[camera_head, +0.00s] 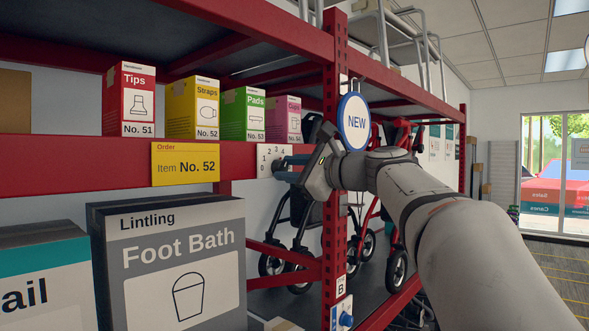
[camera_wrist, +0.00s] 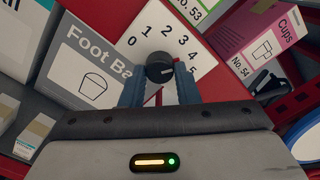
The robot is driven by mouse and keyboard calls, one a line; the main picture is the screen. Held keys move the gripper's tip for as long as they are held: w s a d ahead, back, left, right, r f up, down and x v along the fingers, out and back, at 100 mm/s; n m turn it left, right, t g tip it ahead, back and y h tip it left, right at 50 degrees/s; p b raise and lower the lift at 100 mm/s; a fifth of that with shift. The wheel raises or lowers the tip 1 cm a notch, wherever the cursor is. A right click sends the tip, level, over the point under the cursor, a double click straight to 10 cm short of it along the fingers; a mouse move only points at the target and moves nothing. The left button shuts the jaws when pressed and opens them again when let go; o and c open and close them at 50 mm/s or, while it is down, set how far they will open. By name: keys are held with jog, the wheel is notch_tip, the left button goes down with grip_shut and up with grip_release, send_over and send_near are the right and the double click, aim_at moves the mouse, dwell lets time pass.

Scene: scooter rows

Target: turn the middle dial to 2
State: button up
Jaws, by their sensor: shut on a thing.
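The dial is a dark round knob (camera_wrist: 160,68) on a white plate (camera_wrist: 150,52) printed with 0 to 5, seen in the wrist view. In the head view the plate (camera_head: 263,160) is on the red shelf beam, and the knob is hidden by my gripper. My gripper (camera_head: 285,163) comes from the right; in the wrist view its blue fingers (camera_wrist: 160,84) are on either side of the knob, shut on it.
A yellow order card (camera_head: 185,164) reads Item No. 52. Boxes stand on the shelf above, including Straps (camera_head: 193,108) and Pads (camera_head: 243,112). A red post (camera_head: 334,220) and round NEW sign (camera_head: 354,121) are close to my wrist. Another blue knob (camera_head: 346,319) is low on the post.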

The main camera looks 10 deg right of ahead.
jog(key=shift+b, duration=0.45)
jog(key=shift+n+b, duration=0.65)
jog(key=shift+n, duration=0.15)
jog(key=n+b, duration=0.3)
jog(key=shift+n, duration=0.3)
jog(key=n+b, duration=0.4)
jog(key=n, duration=0.2)
jog(key=shift+r, duration=0.1)
jog(key=shift+n, duration=0.3)
